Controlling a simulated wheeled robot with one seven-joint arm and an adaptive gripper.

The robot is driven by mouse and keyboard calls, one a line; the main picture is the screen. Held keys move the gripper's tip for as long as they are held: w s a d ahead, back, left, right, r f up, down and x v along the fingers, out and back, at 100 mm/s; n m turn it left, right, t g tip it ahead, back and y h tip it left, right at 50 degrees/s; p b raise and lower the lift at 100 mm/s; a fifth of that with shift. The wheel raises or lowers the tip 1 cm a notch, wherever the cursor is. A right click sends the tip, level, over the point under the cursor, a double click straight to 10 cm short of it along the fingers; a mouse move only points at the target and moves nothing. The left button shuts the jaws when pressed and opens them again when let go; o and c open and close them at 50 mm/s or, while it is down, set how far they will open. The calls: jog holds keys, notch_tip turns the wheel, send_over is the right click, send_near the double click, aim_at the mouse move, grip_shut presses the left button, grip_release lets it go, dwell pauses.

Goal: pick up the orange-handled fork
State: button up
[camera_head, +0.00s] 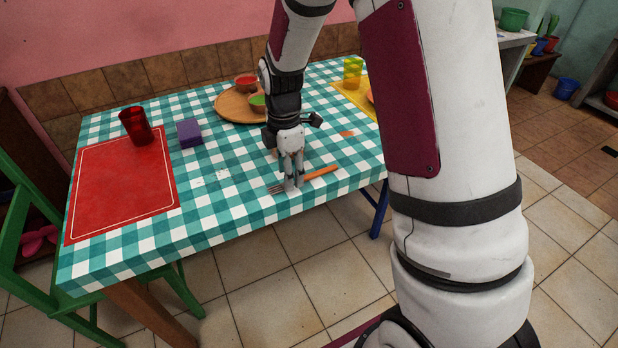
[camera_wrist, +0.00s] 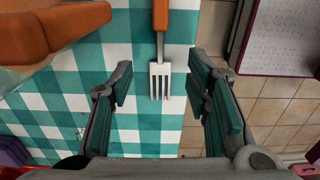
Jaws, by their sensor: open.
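The orange-handled fork (camera_head: 321,173) lies on the checked tablecloth near the table's front edge. Its metal tines point left in the head view, partly hidden by my gripper (camera_head: 293,184). In the wrist view the fork (camera_wrist: 160,70) lies lengthwise, tines toward me, between the lines of the two fingers. My gripper (camera_wrist: 160,92) is open and empty, its fingers on either side of the tines. The handle runs out of the top of the wrist view. I cannot tell the exact height of the fingertips above the cloth.
A red placemat (camera_head: 120,190) with a red cup (camera_head: 136,126) lies at left, beside a purple block (camera_head: 189,133). A yellow cup (camera_head: 352,70) stands at back right.

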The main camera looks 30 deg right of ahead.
notch_tip(320, 180, down, 2)
jog(key=shift+f, duration=0.1)
grip_shut()
jog(key=shift+r, duration=0.2)
